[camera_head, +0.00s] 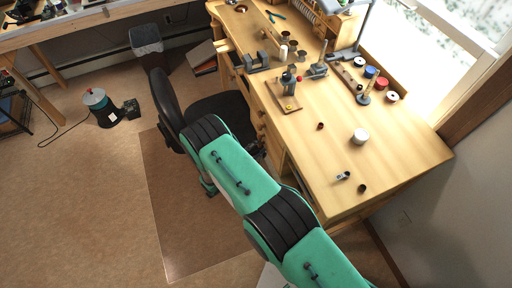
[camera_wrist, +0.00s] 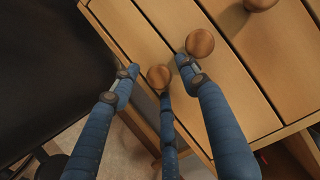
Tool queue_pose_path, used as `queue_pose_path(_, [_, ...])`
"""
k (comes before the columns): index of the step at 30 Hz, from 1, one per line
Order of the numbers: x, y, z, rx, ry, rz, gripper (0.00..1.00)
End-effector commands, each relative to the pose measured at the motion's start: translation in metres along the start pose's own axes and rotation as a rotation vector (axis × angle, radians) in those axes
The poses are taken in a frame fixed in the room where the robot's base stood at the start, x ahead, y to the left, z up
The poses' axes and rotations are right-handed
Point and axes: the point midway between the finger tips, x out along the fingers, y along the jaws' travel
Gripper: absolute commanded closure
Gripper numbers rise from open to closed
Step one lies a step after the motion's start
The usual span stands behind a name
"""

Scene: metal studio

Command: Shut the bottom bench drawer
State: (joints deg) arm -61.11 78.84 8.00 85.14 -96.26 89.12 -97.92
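The workbench (camera_head: 335,125) has a bank of wooden drawers on its side facing the chair. In the wrist view, several light wood drawer fronts run diagonally, with round brown knobs. The lowest visible knob (camera_wrist: 158,77), which appears to belong to the bottom drawer (camera_wrist: 120,42), lies between my blue fingers. My gripper (camera_wrist: 157,72) is open, its fingers spread to either side of this knob and below it. I cannot tell whether any finger touches the wood. Another knob (camera_wrist: 200,43) is close to the right fingertip. In the head view my green arm hides the gripper and bottom drawer.
A black office chair (camera_head: 166,100) stands left of my arm, close to the drawers; its dark seat (camera_wrist: 40,75) fills the left of the wrist view. A floor mat (camera_head: 180,215) lies below. Tools, spools and a white jar (camera_head: 360,136) stand on the bench top.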

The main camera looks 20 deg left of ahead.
Motion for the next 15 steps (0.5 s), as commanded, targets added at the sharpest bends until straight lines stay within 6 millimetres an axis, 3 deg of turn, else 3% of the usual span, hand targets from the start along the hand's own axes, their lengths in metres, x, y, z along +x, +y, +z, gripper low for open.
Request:
queue_pose_path(8, [-0.005,0.0,0.0,-0.001,-0.002,0.0,0.55])
queue_pose_path(15, [-0.028,0.0,0.001,0.0,-0.003,0.0,0.55])
